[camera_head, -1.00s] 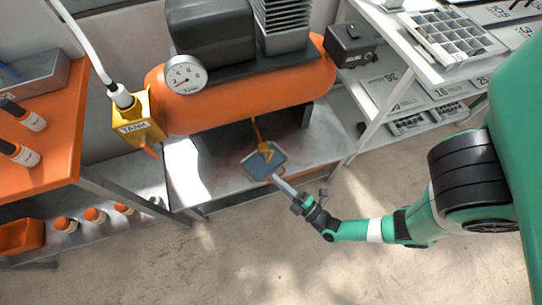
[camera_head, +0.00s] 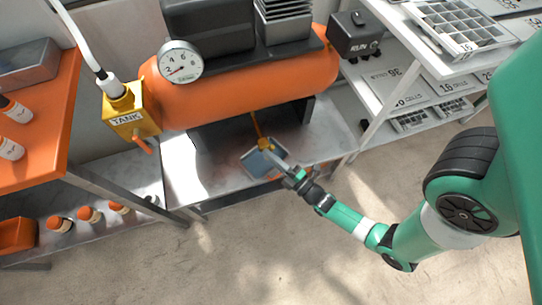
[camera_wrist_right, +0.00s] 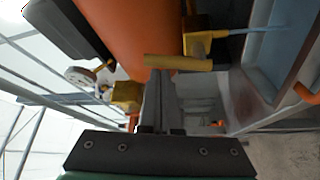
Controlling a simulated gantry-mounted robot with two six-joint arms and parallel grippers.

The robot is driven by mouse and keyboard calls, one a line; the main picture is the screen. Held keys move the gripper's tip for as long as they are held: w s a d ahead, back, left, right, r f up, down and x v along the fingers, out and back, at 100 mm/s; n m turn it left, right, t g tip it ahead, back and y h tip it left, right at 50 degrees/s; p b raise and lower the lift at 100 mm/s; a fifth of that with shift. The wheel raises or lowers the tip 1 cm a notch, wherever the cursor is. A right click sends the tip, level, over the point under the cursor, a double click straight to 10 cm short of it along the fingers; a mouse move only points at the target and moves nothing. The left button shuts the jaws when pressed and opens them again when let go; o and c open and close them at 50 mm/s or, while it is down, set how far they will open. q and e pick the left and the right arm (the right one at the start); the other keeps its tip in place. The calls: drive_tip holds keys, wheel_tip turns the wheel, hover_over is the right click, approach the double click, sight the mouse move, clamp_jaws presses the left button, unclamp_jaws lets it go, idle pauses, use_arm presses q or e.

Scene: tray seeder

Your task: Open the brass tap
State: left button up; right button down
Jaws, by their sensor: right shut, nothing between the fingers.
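The brass tap (camera_head: 265,144) hangs under the orange tank (camera_head: 245,90). In the right wrist view its yellow body (camera_wrist_right: 199,42) and lever bar (camera_wrist_right: 178,63) show near the orange tank. The lever bar lies across the picture just beyond my fingertips. My right gripper (camera_head: 285,171) is shut and empty, just below and right of the tap. In the wrist view its fingers (camera_wrist_right: 159,80) reach up to the lever bar; I cannot tell whether they touch it. My left gripper is not in view.
A blue-grey tray (camera_head: 257,163) stands on the metal shelf (camera_head: 195,182) below the tap. A yellow block marked TANK (camera_head: 122,102) and a gauge (camera_head: 181,62) are at the tank's left end. A white rack (camera_head: 378,128) stands at right. The floor in front is clear.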

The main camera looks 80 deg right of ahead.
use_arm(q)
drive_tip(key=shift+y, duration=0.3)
use_arm(e)
drive_tip(key=shift+s+d+f+m+h, duration=0.15)
drive_tip(key=shift+s+m+h, duration=0.3)
drive_tip(key=shift+m, duration=0.45)
